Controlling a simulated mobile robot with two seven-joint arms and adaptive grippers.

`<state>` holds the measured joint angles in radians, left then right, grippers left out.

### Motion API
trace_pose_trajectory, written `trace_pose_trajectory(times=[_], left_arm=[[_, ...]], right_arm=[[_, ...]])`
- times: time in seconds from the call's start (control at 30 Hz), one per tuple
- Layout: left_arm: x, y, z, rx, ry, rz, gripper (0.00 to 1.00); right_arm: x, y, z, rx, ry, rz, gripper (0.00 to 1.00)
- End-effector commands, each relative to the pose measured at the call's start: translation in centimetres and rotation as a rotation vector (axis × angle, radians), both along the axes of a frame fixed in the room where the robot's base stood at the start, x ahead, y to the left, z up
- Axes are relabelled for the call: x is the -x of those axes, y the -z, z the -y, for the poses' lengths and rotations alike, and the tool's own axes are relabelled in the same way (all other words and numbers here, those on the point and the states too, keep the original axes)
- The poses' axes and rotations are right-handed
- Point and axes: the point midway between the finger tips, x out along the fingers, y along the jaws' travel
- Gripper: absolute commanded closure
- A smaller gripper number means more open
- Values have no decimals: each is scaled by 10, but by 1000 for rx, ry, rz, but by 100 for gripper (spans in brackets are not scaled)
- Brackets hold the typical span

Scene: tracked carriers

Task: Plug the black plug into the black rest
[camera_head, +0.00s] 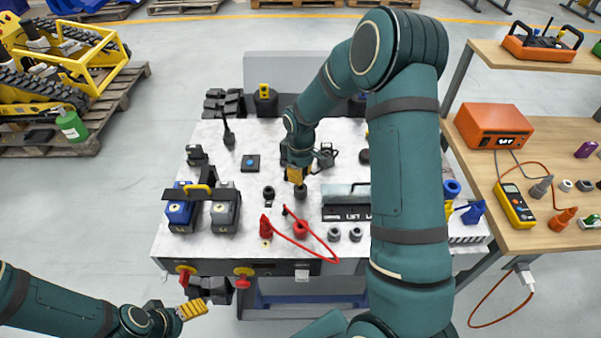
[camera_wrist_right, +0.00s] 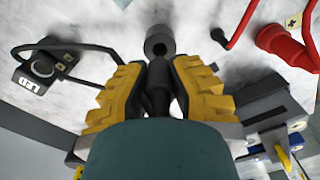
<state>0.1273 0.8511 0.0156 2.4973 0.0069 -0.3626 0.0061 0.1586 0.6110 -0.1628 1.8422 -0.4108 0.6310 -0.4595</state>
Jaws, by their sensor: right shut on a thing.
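My right gripper (camera_head: 297,176) is over the middle of the white bench top, its yellow fingers pointing down. In the right wrist view the gripper (camera_wrist_right: 159,95) is shut on the black plug (camera_wrist_right: 158,88), which sits between the two fingers. A dark cylinder with a round hole, apparently the black rest (camera_wrist_right: 158,42), stands just ahead of the plug; it also shows in the head view (camera_head: 300,192). I cannot tell whether plug and rest touch. My left gripper (camera_head: 193,310) is low at the left, off the bench's front edge; its opening is unclear.
A red plug (camera_head: 265,228) and a red rest (camera_head: 300,231) with a red cable lie in front. Grey sockets (camera_head: 333,235) are beside them. A cabled black device (camera_wrist_right: 42,68) lies close to the gripper. Blue and grey batteries (camera_head: 180,210) stand at left.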

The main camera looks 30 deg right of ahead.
Motion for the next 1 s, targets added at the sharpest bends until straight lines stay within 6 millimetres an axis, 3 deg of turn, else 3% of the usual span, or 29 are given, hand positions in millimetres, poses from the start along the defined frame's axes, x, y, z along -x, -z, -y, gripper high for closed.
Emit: trace_pose_trajectory(times=[1.0], left_arm=[[0, 17, 0, 0, 0, 0, 20]], right_arm=[[0, 24, 0, 0, 0, -1, 100]])
